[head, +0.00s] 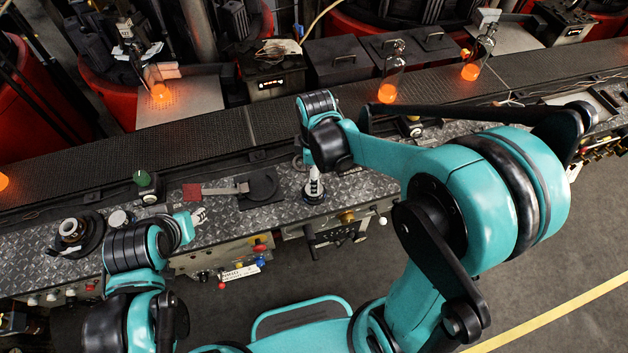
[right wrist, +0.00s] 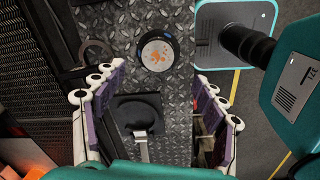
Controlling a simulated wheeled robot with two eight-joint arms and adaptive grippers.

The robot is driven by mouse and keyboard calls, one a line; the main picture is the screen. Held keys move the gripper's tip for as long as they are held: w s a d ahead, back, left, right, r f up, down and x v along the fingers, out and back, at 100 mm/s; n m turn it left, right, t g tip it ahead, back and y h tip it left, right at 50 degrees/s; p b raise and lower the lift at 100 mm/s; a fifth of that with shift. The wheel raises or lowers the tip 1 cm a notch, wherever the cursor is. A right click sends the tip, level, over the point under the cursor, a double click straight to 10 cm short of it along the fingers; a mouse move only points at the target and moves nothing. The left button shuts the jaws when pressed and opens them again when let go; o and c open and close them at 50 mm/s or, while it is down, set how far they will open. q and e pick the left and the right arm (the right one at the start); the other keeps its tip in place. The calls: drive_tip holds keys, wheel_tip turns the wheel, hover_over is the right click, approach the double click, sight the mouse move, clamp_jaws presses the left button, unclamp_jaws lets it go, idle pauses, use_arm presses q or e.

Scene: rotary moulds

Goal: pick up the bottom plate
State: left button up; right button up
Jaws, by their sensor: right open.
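My right gripper (head: 314,185) points down over the diamond-plate worktop. In the right wrist view its jaws (right wrist: 153,82) are spread wide and empty. Between them lie a round black piece with a pale, orange-marked top (right wrist: 157,51) and a black square plate with a round centre (right wrist: 138,112) and a grey handle (right wrist: 142,148). The black plate (head: 262,187) also shows in the head view, left of the right gripper. I cannot tell which piece is the bottom plate. My left gripper (head: 199,216) is above the worktop's front edge; its jaws are too small to judge.
A round black mould base with a metal ring (head: 72,231) sits at the worktop's left. A green knob (head: 143,179) and a red pad (head: 191,192) lie behind.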

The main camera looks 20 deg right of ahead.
drive_tip(key=shift+w+a+f+n, duration=0.1)
drive_tip(key=shift+w+n, duration=0.05)
drive_tip(key=shift+n, duration=0.15)
drive_tip(key=f+b, duration=0.1)
drive_tip(key=f, duration=0.3)
drive_tip(key=f+b, duration=0.1)
drive_tip(key=f, duration=0.3)
drive_tip(key=shift+w, duration=0.2)
drive_tip(key=shift+r, duration=0.1)
clamp_jaws()
